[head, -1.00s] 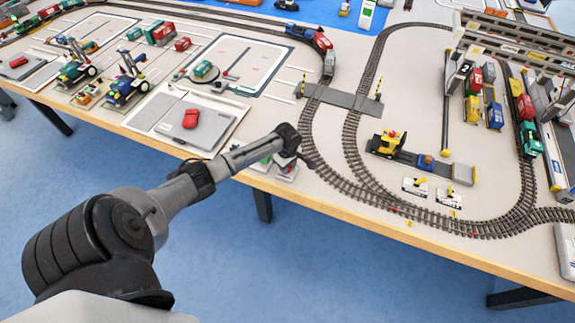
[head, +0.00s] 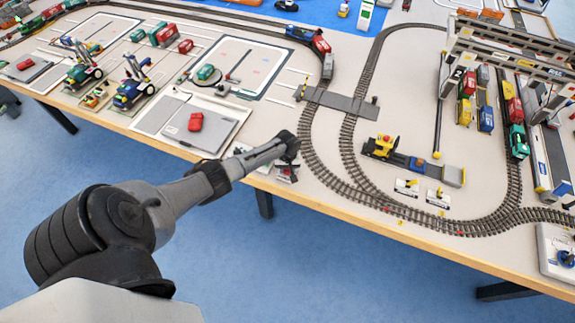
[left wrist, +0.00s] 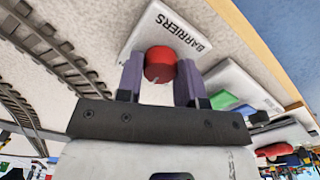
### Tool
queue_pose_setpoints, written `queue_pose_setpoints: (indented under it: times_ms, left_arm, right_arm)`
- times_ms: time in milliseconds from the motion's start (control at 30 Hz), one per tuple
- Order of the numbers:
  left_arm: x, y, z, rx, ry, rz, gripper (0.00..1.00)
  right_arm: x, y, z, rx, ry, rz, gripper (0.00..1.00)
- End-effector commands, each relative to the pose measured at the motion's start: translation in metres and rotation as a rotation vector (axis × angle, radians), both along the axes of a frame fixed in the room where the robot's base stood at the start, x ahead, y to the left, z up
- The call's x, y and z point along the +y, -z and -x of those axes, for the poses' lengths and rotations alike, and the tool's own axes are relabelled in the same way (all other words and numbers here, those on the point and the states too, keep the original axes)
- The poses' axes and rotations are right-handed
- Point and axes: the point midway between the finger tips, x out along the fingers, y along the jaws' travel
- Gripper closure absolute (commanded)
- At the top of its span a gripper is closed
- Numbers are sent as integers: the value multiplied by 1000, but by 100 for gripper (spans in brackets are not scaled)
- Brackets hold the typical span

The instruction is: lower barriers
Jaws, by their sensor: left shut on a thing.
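My left gripper (head: 288,148) is at the table's front edge in the head view, where my own arm hides its fingers. In the left wrist view its two fingers (left wrist: 159,76) are on either side of a red knob (left wrist: 159,63), shut on it. The knob sits on a white box lettered BARRIERS (left wrist: 183,32). In the head view a grey level crossing (head: 340,101) spans the tracks. A thin striped barrier (head: 304,88) stands at its left end, and a small post (head: 374,100) is at its right end. The barriers' exact angle is too small to tell.
A second white box (left wrist: 240,84) with green and blue parts lies beside the BARRIERS box. A tablet-like panel with a red piece (head: 196,122) is left of my arm. A yellow loader (head: 382,146) stands right of the tracks. A gantry crane (head: 500,40) is at the right.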

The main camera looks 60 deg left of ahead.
Motion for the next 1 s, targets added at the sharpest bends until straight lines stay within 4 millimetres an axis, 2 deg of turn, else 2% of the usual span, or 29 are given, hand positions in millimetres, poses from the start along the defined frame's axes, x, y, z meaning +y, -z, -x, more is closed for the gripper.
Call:
queue_pose_setpoints:
  times_ms: [200, 600, 1000]
  left_arm:
    - [-1, -1, 0, 1, 206, 2, 89]
    - [0, 0, 0, 0, 558, 0, 89]
    - [0, 0, 0, 0, 771, 0, 89]
  right_arm:
    - [0, -10, 0, 0, 0, 0, 57]
    - [2, -16, 0, 1, 5, -7, 57]
    - [3, -17, 0, 1, 6, -10, 57]
